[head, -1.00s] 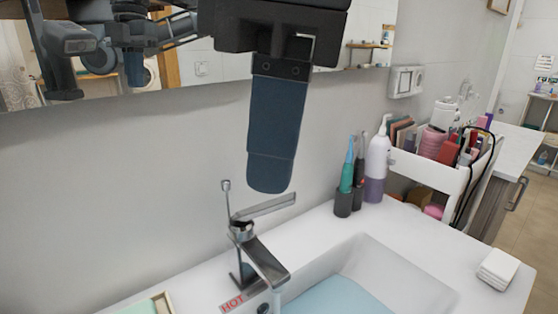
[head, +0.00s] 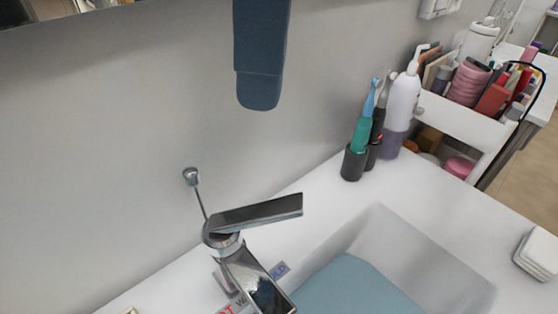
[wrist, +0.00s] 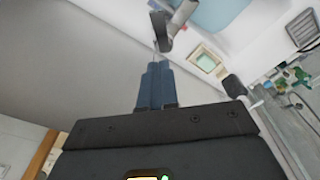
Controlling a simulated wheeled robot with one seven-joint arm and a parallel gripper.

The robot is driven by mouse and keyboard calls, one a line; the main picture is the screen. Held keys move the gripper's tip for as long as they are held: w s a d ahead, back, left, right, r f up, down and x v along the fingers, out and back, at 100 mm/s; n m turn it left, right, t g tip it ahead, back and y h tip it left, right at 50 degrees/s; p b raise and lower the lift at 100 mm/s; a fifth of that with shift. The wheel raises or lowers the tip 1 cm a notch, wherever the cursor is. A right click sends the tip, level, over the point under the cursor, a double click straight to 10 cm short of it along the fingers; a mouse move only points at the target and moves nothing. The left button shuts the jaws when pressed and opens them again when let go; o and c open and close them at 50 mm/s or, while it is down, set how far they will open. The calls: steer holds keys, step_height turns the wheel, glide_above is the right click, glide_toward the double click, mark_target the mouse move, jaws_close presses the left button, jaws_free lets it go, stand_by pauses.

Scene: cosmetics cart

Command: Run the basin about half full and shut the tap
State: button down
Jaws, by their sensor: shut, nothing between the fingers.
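The chrome tap (head: 250,280) stands at the back of the basin (head: 455,270), with its flat lever (head: 258,213) reaching right. Pale blue water (head: 350,287) lies in the basin; the picture's lower edge cuts it off, so its full level is hard to judge. No stream shows, but the spout's outlet is hidden. My gripper (head: 260,104), with dark blue fingers, is shut and empty above the lever, apart from it. In the wrist view my shut fingers (wrist: 157,68) point toward the tap (wrist: 175,25), with the water (wrist: 218,8) beyond.
A dark cup (head: 353,163) with toothbrushes and a pump bottle (head: 402,105) stand behind the basin. A white cart (head: 465,130) with cosmetics is at the right. A folded white stack (head: 537,252) lies on the counter. The wall is close behind the tap.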

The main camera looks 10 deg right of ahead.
glide_above(276, 204)
steer(key=a, duration=0.1)
steer(key=f, duration=0.7)
steer(key=shift+a, duration=0.2)
steer(key=shift+s+d+f, duration=0.1)
steer(key=shift+d+f, duration=0.5)
steer(key=shift+f, duration=0.35)
steer(key=shift+d+f, duration=0.3)
steer(key=shift+f, duration=0.45)
